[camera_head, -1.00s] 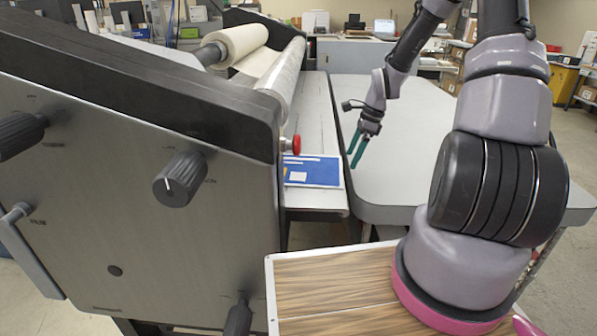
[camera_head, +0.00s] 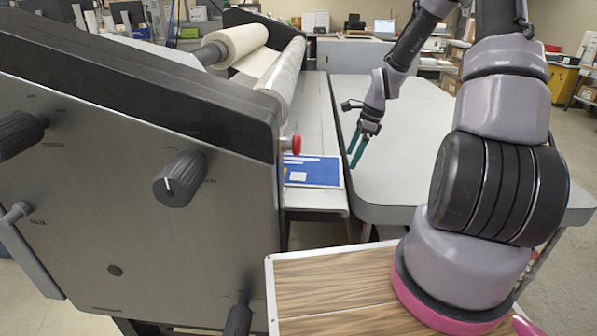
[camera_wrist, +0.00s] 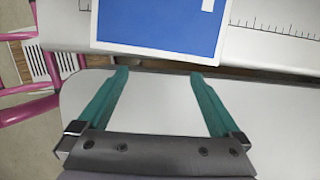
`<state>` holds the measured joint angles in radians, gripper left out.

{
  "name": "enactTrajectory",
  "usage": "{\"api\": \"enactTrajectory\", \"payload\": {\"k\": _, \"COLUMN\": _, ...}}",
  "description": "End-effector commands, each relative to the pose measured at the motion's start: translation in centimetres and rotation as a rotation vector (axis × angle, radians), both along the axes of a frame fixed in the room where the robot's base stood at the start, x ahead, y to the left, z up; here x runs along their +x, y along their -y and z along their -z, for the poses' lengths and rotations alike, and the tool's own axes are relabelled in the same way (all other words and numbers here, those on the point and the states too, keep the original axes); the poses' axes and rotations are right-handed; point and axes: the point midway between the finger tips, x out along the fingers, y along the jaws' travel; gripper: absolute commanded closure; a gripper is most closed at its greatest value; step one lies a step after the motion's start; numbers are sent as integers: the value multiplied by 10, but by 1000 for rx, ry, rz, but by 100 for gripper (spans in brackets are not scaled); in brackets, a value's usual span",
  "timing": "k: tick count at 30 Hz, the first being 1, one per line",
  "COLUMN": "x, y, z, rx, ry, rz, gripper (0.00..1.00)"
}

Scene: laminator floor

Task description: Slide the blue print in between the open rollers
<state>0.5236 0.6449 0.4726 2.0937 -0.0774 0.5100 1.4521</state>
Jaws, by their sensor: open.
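The blue print (camera_head: 314,171) lies flat on the laminator's feed table (camera_head: 322,199), beside the machine's side panel. It also shows at the top of the wrist view (camera_wrist: 160,25), with a white border and a white patch. The rollers (camera_head: 283,78) run along the laminator behind the print; the gap between them is hidden from this angle. My gripper (camera_head: 354,158) is over the grey table, to the right of the print and apart from it. In the wrist view its two green fingers (camera_wrist: 157,80) are spread, with nothing between them.
The grey side table (camera_head: 405,145) stands close to the feed table, with a narrow gap between. The laminator's side panel (camera_head: 140,190) with black knobs fills the left. A red knob (camera_head: 296,144) sits near the print. A wood-patterned surface (camera_head: 335,285) is in front.

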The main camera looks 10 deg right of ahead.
Motion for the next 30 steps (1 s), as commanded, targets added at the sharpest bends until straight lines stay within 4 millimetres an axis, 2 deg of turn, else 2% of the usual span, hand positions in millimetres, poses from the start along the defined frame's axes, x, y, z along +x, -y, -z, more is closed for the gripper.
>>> {"api": "enactTrajectory", "payload": {"k": 30, "x": 0, "y": 0, "z": 14, "rx": 0, "ry": 0, "rz": 0, "gripper": 0}}
